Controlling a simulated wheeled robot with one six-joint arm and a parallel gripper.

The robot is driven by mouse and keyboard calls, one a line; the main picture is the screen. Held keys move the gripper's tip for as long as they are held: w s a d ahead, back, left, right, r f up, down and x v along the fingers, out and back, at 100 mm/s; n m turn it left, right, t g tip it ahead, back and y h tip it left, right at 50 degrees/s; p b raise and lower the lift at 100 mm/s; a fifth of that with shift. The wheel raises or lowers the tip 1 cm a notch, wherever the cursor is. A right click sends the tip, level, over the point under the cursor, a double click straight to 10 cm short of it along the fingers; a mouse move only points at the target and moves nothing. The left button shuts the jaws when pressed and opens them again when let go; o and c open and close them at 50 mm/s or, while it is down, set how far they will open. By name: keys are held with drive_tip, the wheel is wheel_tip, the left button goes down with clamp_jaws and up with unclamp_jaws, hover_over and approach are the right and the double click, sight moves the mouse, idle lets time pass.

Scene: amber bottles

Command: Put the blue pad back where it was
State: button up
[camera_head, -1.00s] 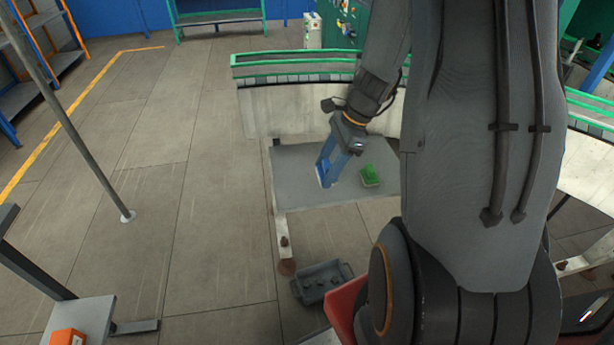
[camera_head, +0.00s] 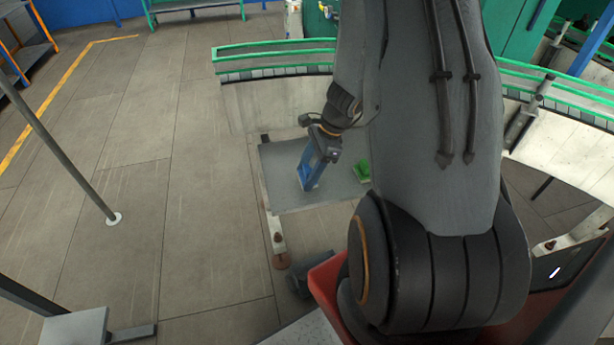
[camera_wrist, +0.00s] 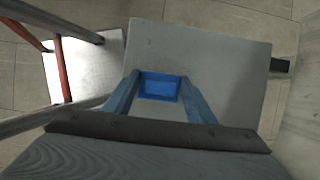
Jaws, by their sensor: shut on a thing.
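The blue pad (camera_wrist: 159,86) shows in the wrist view as a bright blue rectangle between the tips of my two blue fingers. My gripper (camera_wrist: 159,88) is shut on it. In the head view my gripper (camera_head: 308,186) points down over the left-middle part of the small grey table (camera_head: 283,160). There the pad is hard to tell from the blue fingers. I cannot tell whether the pad touches the tabletop or hangs just above it. The grey table top also fills the middle of the wrist view (camera_wrist: 230,65).
A small green block-like thing (camera_head: 362,171) sits on the table to the right of my gripper. A curved, green-edged conveyor (camera_head: 270,95) runs behind the table. A dark grey bin (camera_head: 305,280) is on the floor in front. A thin grey post (camera_head: 60,150) stands at left.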

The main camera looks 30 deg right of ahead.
drive_tip(key=shift+f, duration=1.1)
drive_tip(key=shift+f, duration=0.15)
drive_tip(key=o, duration=1.2)
